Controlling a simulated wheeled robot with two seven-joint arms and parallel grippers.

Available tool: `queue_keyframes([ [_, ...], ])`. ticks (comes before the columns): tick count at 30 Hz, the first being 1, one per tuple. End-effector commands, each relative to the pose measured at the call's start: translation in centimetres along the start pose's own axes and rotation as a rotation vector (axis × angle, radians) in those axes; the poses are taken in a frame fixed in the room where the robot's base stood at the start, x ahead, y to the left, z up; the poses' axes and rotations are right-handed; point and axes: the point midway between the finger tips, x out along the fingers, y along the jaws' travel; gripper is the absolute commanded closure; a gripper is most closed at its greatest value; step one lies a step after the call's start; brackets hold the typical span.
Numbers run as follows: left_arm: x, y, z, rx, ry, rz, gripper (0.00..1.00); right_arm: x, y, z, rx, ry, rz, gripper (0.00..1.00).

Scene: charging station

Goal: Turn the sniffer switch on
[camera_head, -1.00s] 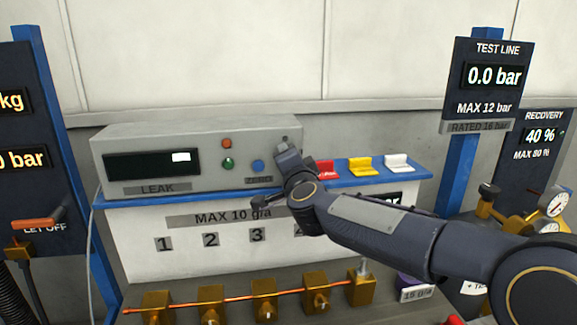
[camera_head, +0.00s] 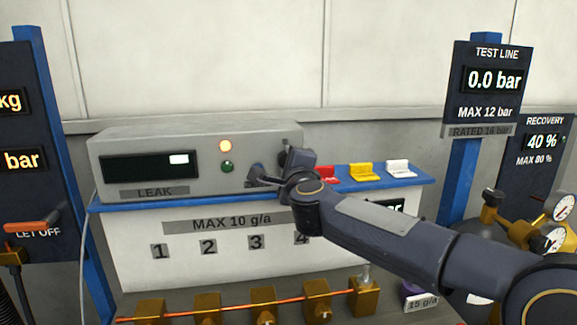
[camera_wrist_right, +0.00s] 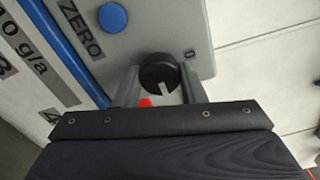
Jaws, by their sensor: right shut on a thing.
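The leak detector (camera_head: 130,138) is a grey box with a dark display on the blue shelf. Its sniffer switch (camera_wrist_right: 155,70), a round black knob with a pale pointer mark, sits at the panel's right end near a "0" mark in the right wrist view. My right gripper (camera_wrist_right: 158,88) is shut on the knob, one finger on each side. In the head view the right gripper (camera_head: 268,172) is at the right of the panel and hides the knob. My left gripper is out of view.
Red (camera_head: 326,174), yellow (camera_head: 362,171) and white (camera_head: 399,168) holders stand to the right on the shelf. Brass blocks (camera_head: 263,306) line the front.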

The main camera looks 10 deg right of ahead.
Motion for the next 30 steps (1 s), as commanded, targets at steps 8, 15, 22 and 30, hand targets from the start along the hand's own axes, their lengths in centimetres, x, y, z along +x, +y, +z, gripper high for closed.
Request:
queue_keyframes([
  [8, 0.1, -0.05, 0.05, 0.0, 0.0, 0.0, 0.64, 0.02, 0.11, -0.06, 0.024, 0.001, 0.002, 0.86],
  [15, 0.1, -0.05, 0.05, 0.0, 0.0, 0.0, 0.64, 0.02, 0.13, -0.06, 0.024, 0.001, 0.003, 0.86],
  [22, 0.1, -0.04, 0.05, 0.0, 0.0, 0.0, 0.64, 0.01, 0.09, -0.04, 0.023, 0.001, 0.002, 0.41],
  [30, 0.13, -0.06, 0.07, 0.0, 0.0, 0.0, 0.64, -0.17, 0.04, -0.01, 0.021, 0.0, 0.001, 0.41],
])
